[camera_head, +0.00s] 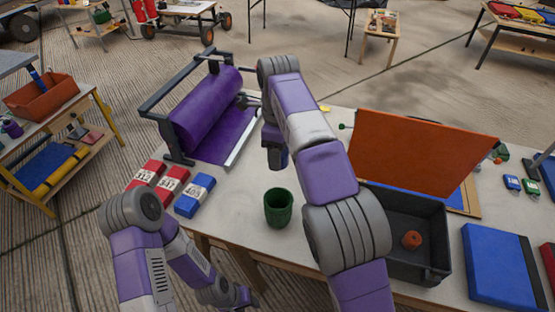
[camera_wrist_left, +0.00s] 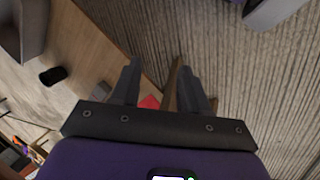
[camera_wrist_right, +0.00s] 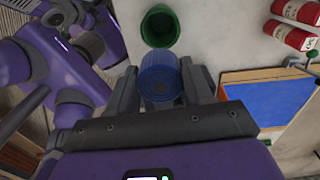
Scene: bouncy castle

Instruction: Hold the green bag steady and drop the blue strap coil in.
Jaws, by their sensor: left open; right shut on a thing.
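The green bag (camera_head: 278,210) stands upright and open-topped near the table's front edge. It also shows at the top of the right wrist view (camera_wrist_right: 160,27). My right gripper (camera_head: 279,158) points down behind the bag in the head view. It is shut on the blue strap coil (camera_wrist_right: 158,78), which sits between its fingers in the right wrist view, beside the bag's mouth and not in it. The head view does not clearly show the coil. My left gripper (camera_head: 242,298) is low, in front of the table edge, away from the bag. Its fingers (camera_wrist_left: 160,88) are open and empty.
Red and blue packs (camera_head: 193,196) lie left of the bag, with a purple roll on a stand (camera_head: 200,110) behind. A dark crate (camera_head: 430,225) with a raised orange lid (camera_head: 420,155) stands at right, near my right arm. A blue folder (camera_head: 500,265) lies beyond it.

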